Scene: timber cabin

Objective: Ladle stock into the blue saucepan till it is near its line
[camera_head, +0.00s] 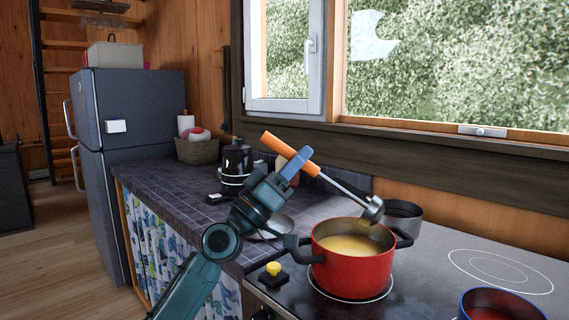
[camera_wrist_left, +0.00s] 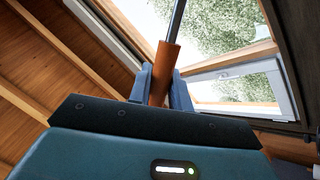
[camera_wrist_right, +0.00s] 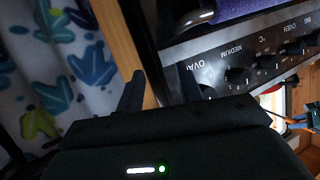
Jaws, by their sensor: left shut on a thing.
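My left gripper (camera_head: 294,166) is shut on the orange handle of the ladle (camera_head: 345,186); the handle also shows between the fingers in the left wrist view (camera_wrist_left: 164,75). The ladle slants down to the right, its metal bowl (camera_head: 372,209) above the far rim of a red pot (camera_head: 352,273). The pot holds yellow stock (camera_head: 350,247). The blue saucepan (camera_head: 468,306) is at the lower right, cut off by the frame; something red shows inside, and I cannot make out its line. My right gripper (camera_wrist_right: 161,92) is open and empty in the right wrist view, before the oven front.
The red pot stands on a dark cooktop (camera_head: 435,258), with a grey pan (camera_head: 404,217) behind it. A black item with a yellow knob (camera_head: 273,268) sits left of the pot. Oven knobs (camera_wrist_right: 238,77) are near my right gripper.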

